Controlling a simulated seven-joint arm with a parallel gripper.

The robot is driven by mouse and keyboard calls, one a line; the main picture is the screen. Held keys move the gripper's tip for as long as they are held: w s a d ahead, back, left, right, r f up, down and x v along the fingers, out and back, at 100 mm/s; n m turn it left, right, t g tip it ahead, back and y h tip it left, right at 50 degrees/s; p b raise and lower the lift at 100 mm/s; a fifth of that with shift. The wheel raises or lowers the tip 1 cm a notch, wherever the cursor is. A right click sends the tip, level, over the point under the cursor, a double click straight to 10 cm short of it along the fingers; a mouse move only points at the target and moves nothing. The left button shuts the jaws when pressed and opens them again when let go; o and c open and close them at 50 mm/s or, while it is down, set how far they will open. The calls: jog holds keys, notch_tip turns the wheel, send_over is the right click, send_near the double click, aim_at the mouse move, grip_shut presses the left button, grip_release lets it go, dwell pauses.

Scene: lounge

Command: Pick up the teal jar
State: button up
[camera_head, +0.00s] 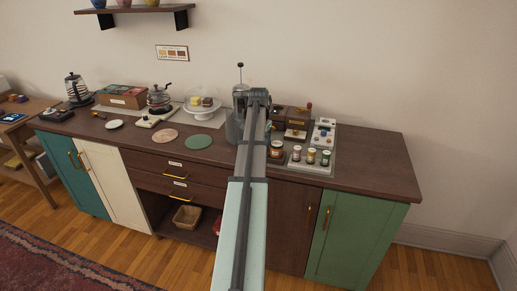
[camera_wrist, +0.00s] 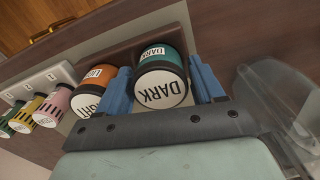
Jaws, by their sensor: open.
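The teal jar (camera_wrist: 174,60) shows in the wrist view with a white label reading DARK. It sits between the two blue fingers of my gripper (camera_wrist: 160,68), one finger on each side. The fingers are open, and I cannot tell whether either one touches it. An orange jar (camera_wrist: 95,78) labelled LIGHT stands just left of the left finger. In the head view my arm covers the teal jar and the gripper's fingers.
A rack (camera_wrist: 48,78) with pink, yellow and green jars lies left in the wrist view. A clear glass vessel (camera_wrist: 275,95) is close on the right. On the sideboard (camera_head: 365,165), a cake stand (camera_head: 202,107) and green mat (camera_head: 198,141) are left of my arm.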

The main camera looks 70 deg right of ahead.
jog(key=shift+c, duration=0.4)
jog(key=c, duration=0.8)
notch_tip(320, 180, up, 9)
jog(key=shift+d+r, duration=0.1)
jog(key=shift+s+d+r, duration=0.3)
jog(key=shift+s+d, duration=0.3)
jog(key=shift+s, duration=0.2)
jog(key=d+r, duration=0.1)
jog(key=d, duration=0.8)
jog(key=d+r, duration=0.2)
jog(key=d, duration=0.8)
jog(key=d+r, duration=0.1)
jog(key=d, duration=0.8)
jog(key=shift+w+d+r, duration=0.15)
jog(key=shift+d+r, duration=0.2)
jog(key=shift+r, duration=0.05)
